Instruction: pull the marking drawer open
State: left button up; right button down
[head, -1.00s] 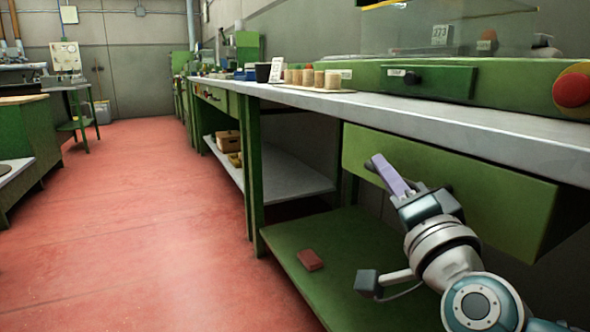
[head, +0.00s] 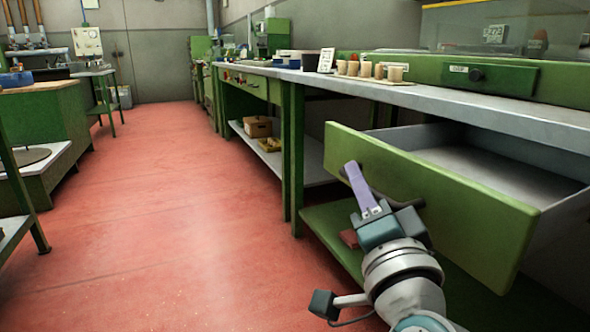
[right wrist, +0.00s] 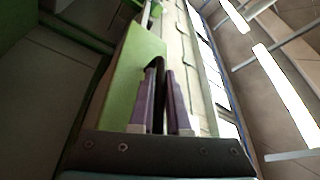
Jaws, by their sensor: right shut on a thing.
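The green drawer (head: 470,203) under the workbench stands pulled out, and its grey interior shows empty where visible. Its dark bar handle (head: 408,199) is on the front panel. My right gripper (head: 355,178), with purple fingers, is at the handle and shut on it. In the right wrist view the two fingers (right wrist: 162,98) lie close together against the green drawer front (right wrist: 133,75); the dark handle shows between them. My left gripper is in neither view.
The grey benchtop (head: 450,103) runs above the drawer, with several cork stoppers (head: 365,69) on it. The red floor at left is clear.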

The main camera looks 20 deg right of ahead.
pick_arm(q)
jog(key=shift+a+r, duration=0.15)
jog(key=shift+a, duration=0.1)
pick_arm(e)
jog(key=a, duration=0.3)
jog(key=shift+s, duration=0.1)
jog(key=shift+d, duration=0.1)
jog(key=c, duration=0.9)
grip_release()
pick_arm(q)
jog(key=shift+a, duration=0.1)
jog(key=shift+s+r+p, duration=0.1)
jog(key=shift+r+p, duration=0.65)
jog(key=shift+p, duration=0.1)
pick_arm(e)
jog(key=v, duration=1)
